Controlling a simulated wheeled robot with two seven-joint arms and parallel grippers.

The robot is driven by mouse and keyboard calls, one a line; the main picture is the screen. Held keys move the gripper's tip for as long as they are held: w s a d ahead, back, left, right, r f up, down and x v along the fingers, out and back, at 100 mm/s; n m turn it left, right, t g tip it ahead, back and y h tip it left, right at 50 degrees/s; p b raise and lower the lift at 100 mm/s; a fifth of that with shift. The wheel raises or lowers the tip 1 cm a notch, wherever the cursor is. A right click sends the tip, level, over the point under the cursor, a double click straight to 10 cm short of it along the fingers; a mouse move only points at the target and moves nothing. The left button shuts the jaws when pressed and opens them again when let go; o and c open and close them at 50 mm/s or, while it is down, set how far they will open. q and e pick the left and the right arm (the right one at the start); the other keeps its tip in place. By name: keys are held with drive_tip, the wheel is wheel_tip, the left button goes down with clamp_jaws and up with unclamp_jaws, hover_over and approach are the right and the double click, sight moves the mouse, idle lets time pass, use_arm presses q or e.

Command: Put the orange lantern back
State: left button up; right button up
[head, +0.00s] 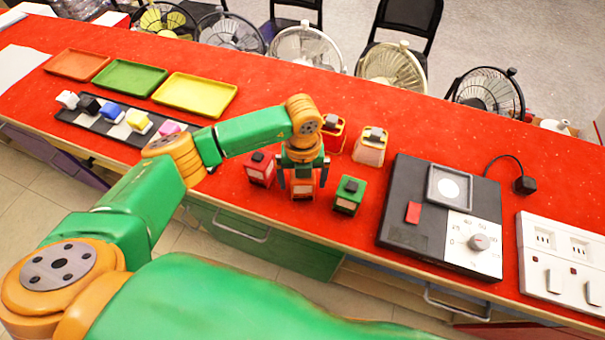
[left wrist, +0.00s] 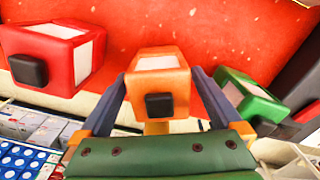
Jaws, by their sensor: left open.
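The orange lantern (head: 302,189), a small box with pale panels and a black top piece, stands on the red counter near its front edge. It is between a red lantern (head: 260,170) on the left and a green lantern (head: 347,197) on the right. My left gripper (head: 304,178) is over it, pointing down, open. In the left wrist view the orange lantern (left wrist: 157,62) sits between the two fingers, with a small gap showing on each side near the tips. The red lantern (left wrist: 60,48) and green lantern (left wrist: 240,92) flank it there. My right gripper is not in view.
Two more lanterns, a red and yellow one (head: 333,136) and a pale orange one (head: 370,150), stand behind. A black device with a dial (head: 407,238) is right, then a socket panel (head: 535,275). Coloured trays (head: 195,95) and a black board lie left. Fans line the back.

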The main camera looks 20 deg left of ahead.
use_arm(q)
drive_tip(key=shift+r+b, duration=0.35)
drive_tip(key=shift+r, duration=0.25)
wheel_tip(320, 180, up, 11)
drive_tip(key=shift+b, duration=1.2)
